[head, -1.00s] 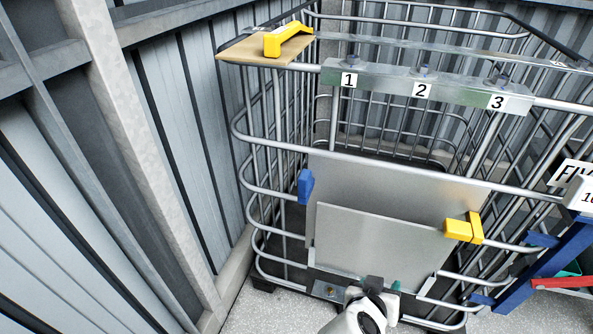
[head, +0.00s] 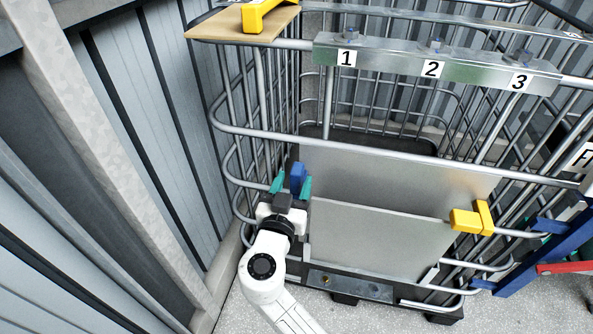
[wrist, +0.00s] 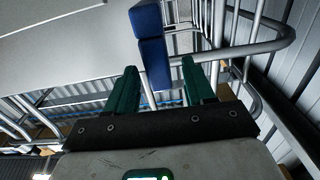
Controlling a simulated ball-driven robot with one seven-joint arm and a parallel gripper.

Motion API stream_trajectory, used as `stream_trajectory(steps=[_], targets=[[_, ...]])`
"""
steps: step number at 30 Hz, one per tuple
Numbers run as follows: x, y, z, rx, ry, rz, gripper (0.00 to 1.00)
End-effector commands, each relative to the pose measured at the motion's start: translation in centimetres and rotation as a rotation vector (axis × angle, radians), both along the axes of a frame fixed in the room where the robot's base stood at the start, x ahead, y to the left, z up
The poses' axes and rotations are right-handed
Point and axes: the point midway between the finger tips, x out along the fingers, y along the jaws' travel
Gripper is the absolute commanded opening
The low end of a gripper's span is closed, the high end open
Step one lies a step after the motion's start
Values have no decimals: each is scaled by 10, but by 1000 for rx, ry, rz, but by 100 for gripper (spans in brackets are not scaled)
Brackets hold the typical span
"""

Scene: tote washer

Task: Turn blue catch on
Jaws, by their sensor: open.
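The blue catch (head: 297,178) is an upright blue block at the left edge of the grey metal panel (head: 390,180) on the wire cage. In the wrist view the blue catch (wrist: 151,48) shows as two blue blocks end to end, in line with the gap between my fingers. My gripper (head: 291,186) is open, with one green finger on each side of the catch in the head view. In the wrist view my gripper (wrist: 158,85) shows space between each finger and the catch. I cannot tell whether a finger touches it.
A yellow catch (head: 470,219) is at the panel's right edge. A rail with labels 1, 2 and 3 (head: 433,69) runs above. A wooden board (head: 235,24) with a yellow handle (head: 262,12) is at top left. A corrugated wall stands close on the left.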

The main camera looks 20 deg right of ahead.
Motion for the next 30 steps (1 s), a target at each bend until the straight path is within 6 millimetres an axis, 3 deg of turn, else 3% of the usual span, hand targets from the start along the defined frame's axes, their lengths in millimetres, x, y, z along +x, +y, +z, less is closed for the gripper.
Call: stream_trajectory(steps=[6, 18, 30], targets=[[22, -16, 0, 0, 1, -1, 53], [27, -21, 0, 1, 1, -1, 53], [27, -20, -1, 0, 1, -1, 16]])
